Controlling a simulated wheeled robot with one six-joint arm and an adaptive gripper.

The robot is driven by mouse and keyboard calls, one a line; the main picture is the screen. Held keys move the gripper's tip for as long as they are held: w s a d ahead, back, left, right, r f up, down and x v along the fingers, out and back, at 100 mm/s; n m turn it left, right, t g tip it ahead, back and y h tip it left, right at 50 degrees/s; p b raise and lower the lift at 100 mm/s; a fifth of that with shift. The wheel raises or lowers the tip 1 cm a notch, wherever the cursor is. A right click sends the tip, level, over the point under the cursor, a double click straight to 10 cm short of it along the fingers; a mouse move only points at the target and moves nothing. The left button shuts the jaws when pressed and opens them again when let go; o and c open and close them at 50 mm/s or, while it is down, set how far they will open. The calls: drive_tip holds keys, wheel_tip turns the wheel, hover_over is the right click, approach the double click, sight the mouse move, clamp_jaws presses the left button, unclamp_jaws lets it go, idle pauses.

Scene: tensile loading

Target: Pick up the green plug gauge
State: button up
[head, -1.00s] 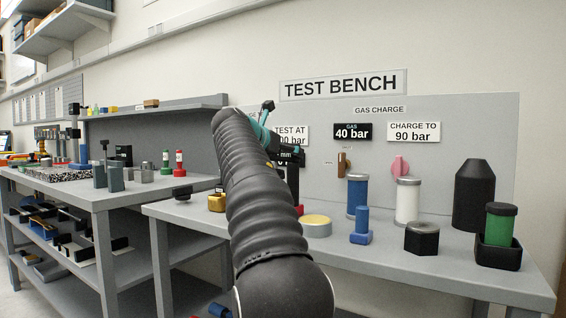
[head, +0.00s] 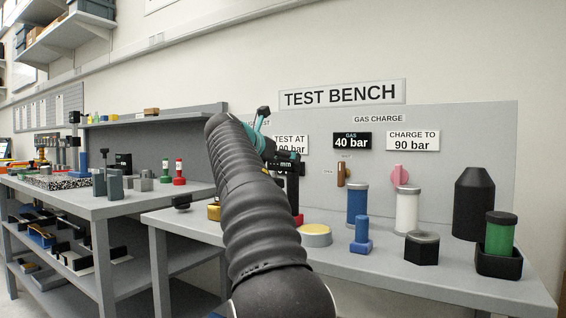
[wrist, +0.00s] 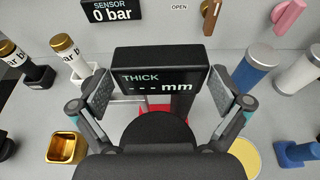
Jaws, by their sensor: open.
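Two green things show in the head view, and I cannot tell for sure which is the plug gauge. A small green-based piece with a white upper part (head: 166,176) stands on the left bench beside a red one. A larger green cylinder (head: 499,236) with a dark cap stands upright in a black holder at the right of the test bench. My gripper (wrist: 160,95) is open, its fingers on either side of a black thickness display (wrist: 162,80). Neither green thing shows in the wrist view. My arm hides part of the test bench.
A gold square cup (wrist: 67,147), a blue cylinder (head: 357,204), a white cylinder (head: 406,211), a small blue piece (head: 361,235) and a black hex block (head: 421,248) stand on the test bench. A red piece (head: 180,178) stands on the left bench.

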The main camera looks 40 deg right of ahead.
drive_tip(key=v, duration=1)
